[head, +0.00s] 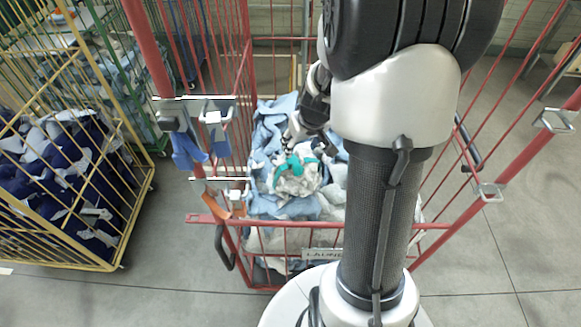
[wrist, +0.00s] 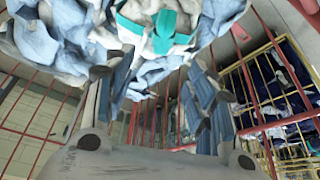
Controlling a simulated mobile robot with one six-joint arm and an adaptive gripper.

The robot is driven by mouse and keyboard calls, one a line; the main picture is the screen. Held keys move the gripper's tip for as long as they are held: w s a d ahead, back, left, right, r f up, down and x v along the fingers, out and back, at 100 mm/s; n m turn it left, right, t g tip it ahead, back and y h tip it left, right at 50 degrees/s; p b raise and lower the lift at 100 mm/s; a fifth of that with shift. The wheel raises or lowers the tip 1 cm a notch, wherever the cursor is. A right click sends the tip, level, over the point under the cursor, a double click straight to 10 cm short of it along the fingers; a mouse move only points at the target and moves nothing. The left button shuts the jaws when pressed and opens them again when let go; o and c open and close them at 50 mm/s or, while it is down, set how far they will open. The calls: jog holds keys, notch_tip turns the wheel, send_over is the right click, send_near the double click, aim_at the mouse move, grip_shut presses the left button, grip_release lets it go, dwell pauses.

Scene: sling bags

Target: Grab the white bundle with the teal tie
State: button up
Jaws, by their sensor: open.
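The white bundle with the teal tie (head: 297,178) lies on top of the blue and white laundry in the red cage cart (head: 240,130). In the wrist view the bundle (wrist: 155,28) is at the top centre, beyond the fingertips, with its teal straps crossing on the white cloth. My gripper (head: 298,133) is in the cart just above and behind the bundle in the head view. In the wrist view my gripper (wrist: 158,68) has its fingers spread wide with nothing between them. Whether a fingertip touches the cloth cannot be told. My arm hides the cart's right part.
A yellow cage cart (head: 75,130) with dark blue and white bundles stands at left. Blue and orange clips (head: 188,150) hang on the red cart's left front post. Red bars enclose the laundry. Grey floor (head: 500,240) is clear at right.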

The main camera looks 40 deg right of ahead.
aim_at(293, 159)
jog(key=b+x, duration=0.3)
jog(key=x, duration=0.8)
jog(key=shift+w+a, duration=0.1)
jog(key=shift+a, duration=0.05)
jog(key=shift+f+b, duration=0.2)
jog(key=shift+b, duration=0.3)
jog(key=shift+c, duration=0.3)
jog(key=shift+a+f, duration=0.1)
jog(key=shift+a, duration=0.1)
grip_shut()
jog(key=shift+s, duration=0.2)
